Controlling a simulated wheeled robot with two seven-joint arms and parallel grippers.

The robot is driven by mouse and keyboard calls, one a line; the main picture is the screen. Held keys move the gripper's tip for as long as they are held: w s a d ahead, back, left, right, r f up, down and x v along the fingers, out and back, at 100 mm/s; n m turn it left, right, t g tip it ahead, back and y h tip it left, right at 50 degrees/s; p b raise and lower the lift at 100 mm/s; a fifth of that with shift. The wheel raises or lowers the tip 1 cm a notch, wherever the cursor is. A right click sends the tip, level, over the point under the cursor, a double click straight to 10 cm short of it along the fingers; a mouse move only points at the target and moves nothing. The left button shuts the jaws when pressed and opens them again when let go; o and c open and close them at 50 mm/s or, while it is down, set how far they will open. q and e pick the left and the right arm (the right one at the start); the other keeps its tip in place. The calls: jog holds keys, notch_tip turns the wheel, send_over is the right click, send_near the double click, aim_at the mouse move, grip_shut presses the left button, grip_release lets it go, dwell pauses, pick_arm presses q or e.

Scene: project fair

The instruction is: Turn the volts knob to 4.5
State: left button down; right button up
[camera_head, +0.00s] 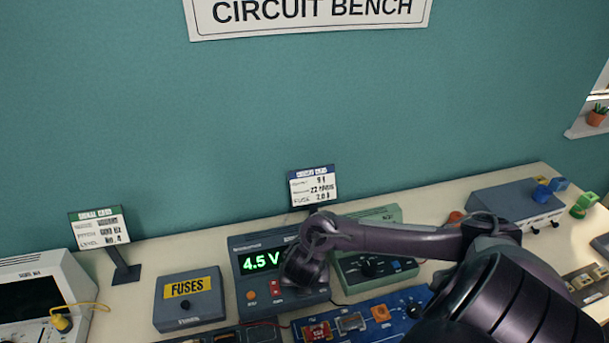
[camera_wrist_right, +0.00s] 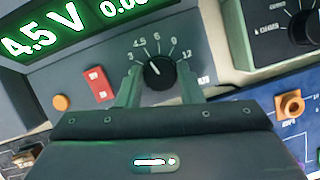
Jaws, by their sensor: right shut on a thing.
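The grey power supply (camera_head: 240,272) stands on the bench, and its green display (camera_head: 262,261) reads 4.5 V. In the right wrist view the display (camera_wrist_right: 42,33) also reads 4.5 V. The black volts knob (camera_wrist_right: 159,72) sits inside a printed scale of 3, 4.5, 6, 9 and 12. Its white pointer line is tilted up and left, toward the 4.5 mark. My right gripper (camera_wrist_right: 159,82) is shut on the knob, one finger on each side. In the head view my right gripper (camera_head: 305,268) hides the knob. My left gripper is not in view.
An orange button (camera_wrist_right: 61,102) and a red switch (camera_wrist_right: 98,84) are left of the knob. A green box with a dial (camera_head: 375,265) stands close on the right. A FUSES box (camera_head: 188,312) is on the left, and a blue circuit board (camera_head: 350,322) lies in front.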

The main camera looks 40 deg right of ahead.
dwell(0.4)
jog(key=o, duration=1)
jog(key=shift+c, duration=0.2)
jog(key=p+v, duration=0.3)
jog(key=v, duration=0.4)
jog(key=shift+a+r, duration=0.15)
jog(key=shift+r, duration=0.2)
jog(key=shift+s, duration=0.1)
